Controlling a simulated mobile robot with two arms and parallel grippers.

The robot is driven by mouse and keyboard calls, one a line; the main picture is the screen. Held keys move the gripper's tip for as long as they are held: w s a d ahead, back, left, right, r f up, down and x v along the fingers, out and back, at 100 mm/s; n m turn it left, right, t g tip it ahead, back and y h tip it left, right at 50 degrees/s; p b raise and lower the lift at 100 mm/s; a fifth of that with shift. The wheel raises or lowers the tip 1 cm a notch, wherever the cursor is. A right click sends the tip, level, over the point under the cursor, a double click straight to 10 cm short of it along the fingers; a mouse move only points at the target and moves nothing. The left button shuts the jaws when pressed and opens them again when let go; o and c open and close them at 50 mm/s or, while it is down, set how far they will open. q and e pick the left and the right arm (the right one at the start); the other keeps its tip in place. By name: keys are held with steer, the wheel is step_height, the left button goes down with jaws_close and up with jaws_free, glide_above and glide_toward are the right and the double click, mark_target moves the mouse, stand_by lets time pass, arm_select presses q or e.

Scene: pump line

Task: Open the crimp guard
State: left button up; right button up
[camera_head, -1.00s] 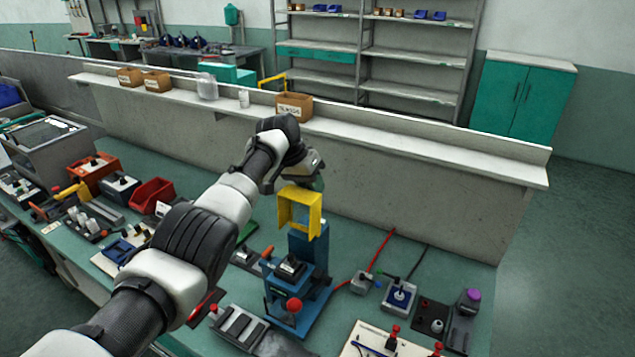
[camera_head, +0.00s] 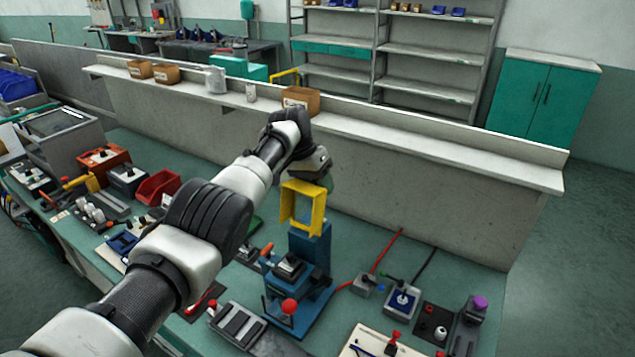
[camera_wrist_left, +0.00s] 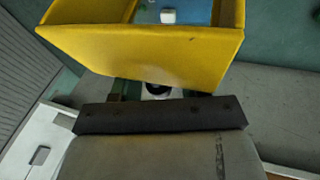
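The yellow crimp guard (camera_head: 289,205) is a rectangular frame. It stands raised at the top of the blue crimp press (camera_head: 311,247), above the press's dark work area (camera_head: 289,266). My left gripper (camera_head: 322,178) is at the guard's upper far side, close to it; I cannot tell if they touch. In the left wrist view the guard (camera_wrist_left: 150,52) crosses the top of the picture, just beyond the gripper's dark front edge (camera_wrist_left: 160,115). The fingertips are hidden in both views, so their opening does not show. My right gripper is not in view.
A red-knobbed lever (camera_head: 289,306) stands at the press's front. A small box with a blue top (camera_head: 402,301) and a grey box (camera_head: 367,284) with cables are to the right. A ledge wall (camera_head: 430,160) runs behind the bench.

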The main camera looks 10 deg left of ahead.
arm_select(q)
steer(key=shift+r, duration=0.2)
steer(key=shift+a+r, duration=0.15)
steer(key=b+v, duration=0.2)
steer(key=v, duration=0.8)
steer(key=shift+r, duration=0.2)
steer(key=shift+f, duration=0.1)
